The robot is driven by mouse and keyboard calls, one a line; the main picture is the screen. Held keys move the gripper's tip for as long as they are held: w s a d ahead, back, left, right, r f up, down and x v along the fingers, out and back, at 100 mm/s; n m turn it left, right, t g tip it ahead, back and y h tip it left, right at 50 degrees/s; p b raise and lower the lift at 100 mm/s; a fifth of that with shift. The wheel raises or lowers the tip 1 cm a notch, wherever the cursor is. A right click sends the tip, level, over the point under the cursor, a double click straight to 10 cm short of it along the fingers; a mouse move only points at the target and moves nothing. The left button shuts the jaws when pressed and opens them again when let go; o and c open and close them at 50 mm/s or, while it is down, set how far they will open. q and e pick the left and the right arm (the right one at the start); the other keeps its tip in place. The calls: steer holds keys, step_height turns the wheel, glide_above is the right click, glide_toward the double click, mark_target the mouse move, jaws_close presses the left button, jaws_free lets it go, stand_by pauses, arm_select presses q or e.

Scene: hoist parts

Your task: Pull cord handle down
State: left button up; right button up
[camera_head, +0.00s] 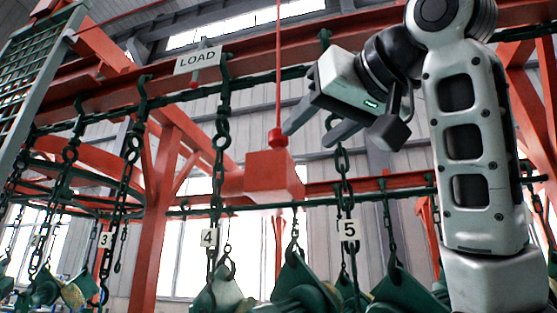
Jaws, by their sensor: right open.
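A thin red cord (278,60) hangs from above at the middle of the view. A red knob (277,137) and a red block-shaped handle (273,175) are at its lower end. My right gripper (307,133) comes in from the right, its fingers pointing left and down toward the cord. Its jaws are open, with one fingertip close to the cord just above the knob. I cannot tell whether that finger touches the cord. My left gripper is not in view.
A white LOAD sign (198,59) hangs on the red overhead beam. Dark chains with number tags 4 (208,237) and 5 (349,230) hang on either side of the cord. Green hoist parts (300,287) hang below. A green mesh panel (38,62) stands at upper left.

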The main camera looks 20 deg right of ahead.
mark_target(278, 149)
steer(key=s+r+p, duration=0.1)
steer(key=s+r, duration=0.2)
steer(key=s, duration=0.2)
steer(key=p+x, duration=0.2)
steer(key=x, duration=0.2)
steer(key=p+x, duration=0.1)
steer(key=x, duration=0.4)
steer(key=p+x, duration=0.2)
steer(key=x, duration=0.3)
steer(key=shift+w+d+r+p, duration=0.3)
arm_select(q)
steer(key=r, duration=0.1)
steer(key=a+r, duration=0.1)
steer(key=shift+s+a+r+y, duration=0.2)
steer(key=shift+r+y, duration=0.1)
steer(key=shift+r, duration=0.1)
arm_select(e)
steer(key=shift+w, duration=0.25)
